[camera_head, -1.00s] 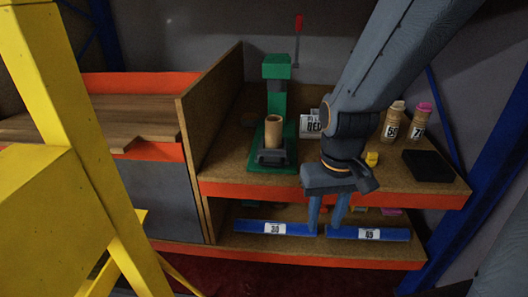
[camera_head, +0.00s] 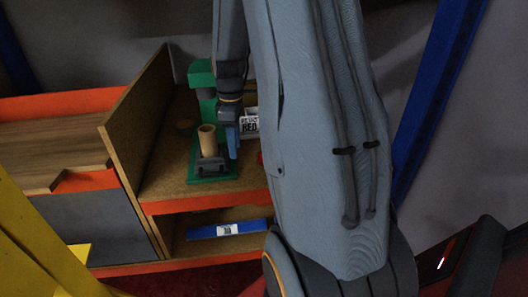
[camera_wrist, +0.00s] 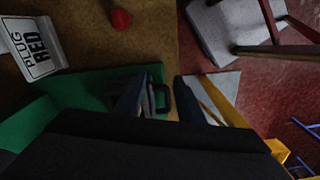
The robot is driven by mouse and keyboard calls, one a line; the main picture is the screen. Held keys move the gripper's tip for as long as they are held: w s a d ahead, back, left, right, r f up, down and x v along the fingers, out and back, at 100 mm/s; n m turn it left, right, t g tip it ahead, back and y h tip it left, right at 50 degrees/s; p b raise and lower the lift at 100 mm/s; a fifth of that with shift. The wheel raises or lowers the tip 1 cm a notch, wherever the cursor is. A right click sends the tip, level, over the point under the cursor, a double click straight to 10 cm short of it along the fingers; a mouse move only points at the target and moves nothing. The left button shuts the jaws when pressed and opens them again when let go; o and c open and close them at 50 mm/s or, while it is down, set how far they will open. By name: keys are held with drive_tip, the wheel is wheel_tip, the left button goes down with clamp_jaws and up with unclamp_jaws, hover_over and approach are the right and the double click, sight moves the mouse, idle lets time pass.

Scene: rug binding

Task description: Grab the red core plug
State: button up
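A small red plug (camera_wrist: 120,19) lies on the brown shelf board near the top of the wrist view; in the head view only a sliver of red (camera_head: 260,158) shows beside my arm. In the head view my gripper (camera_head: 233,150) points down beside the green press, left of the red sliver.
The green press (camera_head: 201,78) stands on the shelf with a tan cardboard tube (camera_head: 207,141) and a dark clamp (camera_head: 212,166) at its base. A wooden side panel (camera_head: 135,120) rises at left.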

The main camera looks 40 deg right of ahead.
drive_tip(key=d+n, duration=0.1)
drive_tip(key=d, duration=0.2)
drive_tip(key=w+d+n+p, duration=0.1)
drive_tip(key=d, duration=0.3)
drive_tip(key=d+n+p, duration=0.1)
drive_tip(key=d, duration=0.3)
drive_tip(key=shift+w+d+n, duration=0.15)
drive_tip(key=shift+w+n, duration=0.05)
drive_tip(key=shift+n, duration=0.1)
drive_tip(key=shift+d+f, duration=0.15)
drive_tip(key=shift+d, duration=0.1)
drive_tip(key=f+p, duration=0.1)
drive_tip(key=f, duration=0.1)
drive_tip(key=f+p, duration=0.1)
drive_tip(key=f, duration=0.1)
drive_tip(key=f+p, duration=0.1)
drive_tip(key=f, duration=0.1)
drive_tip(key=shift+s+d+f, duration=0.2)
drive_tip(key=shift+s, duration=0.15)
drive_tip(key=shift+f, duration=0.55)
drive_tip(key=shift+c, duration=0.4)
clamp_jaws()
